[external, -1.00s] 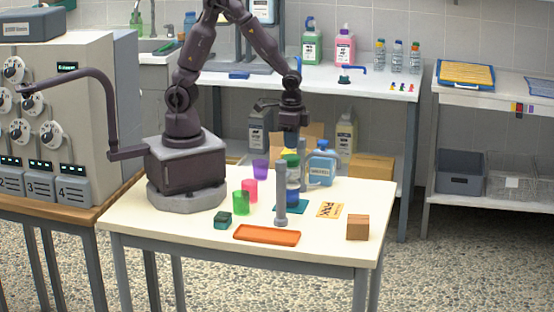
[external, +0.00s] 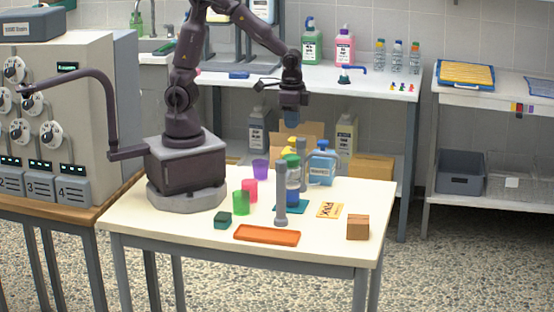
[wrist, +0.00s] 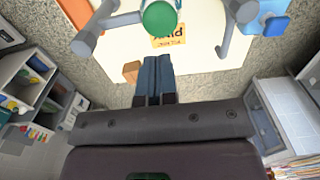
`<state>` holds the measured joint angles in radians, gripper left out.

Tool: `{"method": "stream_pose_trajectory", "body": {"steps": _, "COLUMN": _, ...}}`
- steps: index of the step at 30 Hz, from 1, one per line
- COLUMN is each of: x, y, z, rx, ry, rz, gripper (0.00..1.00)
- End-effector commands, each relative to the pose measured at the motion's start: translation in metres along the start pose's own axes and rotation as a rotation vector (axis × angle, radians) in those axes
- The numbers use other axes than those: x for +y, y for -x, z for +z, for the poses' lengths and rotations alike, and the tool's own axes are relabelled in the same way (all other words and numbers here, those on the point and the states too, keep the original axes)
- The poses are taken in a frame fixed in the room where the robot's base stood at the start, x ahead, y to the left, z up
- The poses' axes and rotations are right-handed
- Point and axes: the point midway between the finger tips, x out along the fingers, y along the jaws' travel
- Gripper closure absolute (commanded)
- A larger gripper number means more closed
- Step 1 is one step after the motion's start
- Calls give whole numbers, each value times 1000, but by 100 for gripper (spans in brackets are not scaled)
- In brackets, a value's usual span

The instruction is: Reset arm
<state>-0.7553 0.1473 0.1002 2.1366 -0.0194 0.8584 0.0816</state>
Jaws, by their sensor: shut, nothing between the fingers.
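My gripper (external: 291,119) is shut and empty, in the air above the back right part of the white table (external: 200,245). Its closed blue fingers also show in the wrist view (wrist: 154,80). The green cap shows from above in the wrist view (wrist: 160,18). The fingers are clear of the bottle.
A blue jug (external: 321,168) stands right of the posts. Purple, pink and green cups (external: 241,203) are at left. An orange tray (external: 267,235), teal block (external: 223,220), yellow card (external: 330,209) and brown box (external: 358,227) lie toward the front and right.

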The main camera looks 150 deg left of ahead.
Motion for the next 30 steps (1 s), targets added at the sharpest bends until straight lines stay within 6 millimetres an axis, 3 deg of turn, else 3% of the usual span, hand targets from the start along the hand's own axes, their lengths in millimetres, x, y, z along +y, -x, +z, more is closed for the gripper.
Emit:
{"method": "stream_pose_trajectory", "body": {"steps": 5, "x": 0, "y": -1, "z": 2, "rx": -7, "ry": 9, "rz": 0, "gripper": 100}}
{"method": "stream_pose_trajectory", "body": {"steps": 8, "x": 6, "y": 0, "z": 16, "rx": -20, "ry": 6, "rz": 3, "gripper": 100}}
{"method": "stream_pose_trajectory", "body": {"steps": 14, "x": 64, "y": 39, "z": 54, "rx": 93, "ry": -182, "rz": 23, "gripper": 100}}
{"method": "stream_pose_trajectory", "body": {"steps": 18, "x": 107, "y": 68, "z": 96, "rx": 214, "ry": -380, "rz": 57, "gripper": 100}}
{"method": "stream_pose_trajectory", "body": {"steps": 21, "x": 128, "y": 84, "z": 126, "rx": 300, "ry": -515, "rz": 92, "gripper": 100}}
{"method": "stream_pose_trajectory", "body": {"steps": 25, "x": 146, "y": 100, "z": 157, "rx": 396, "ry": -659, "rz": 142, "gripper": 100}}
{"method": "stream_pose_trajectory", "body": {"steps": 30, "x": 157, "y": 114, "z": 176, "rx": 467, "ry": -759, "rz": 190, "gripper": 100}}
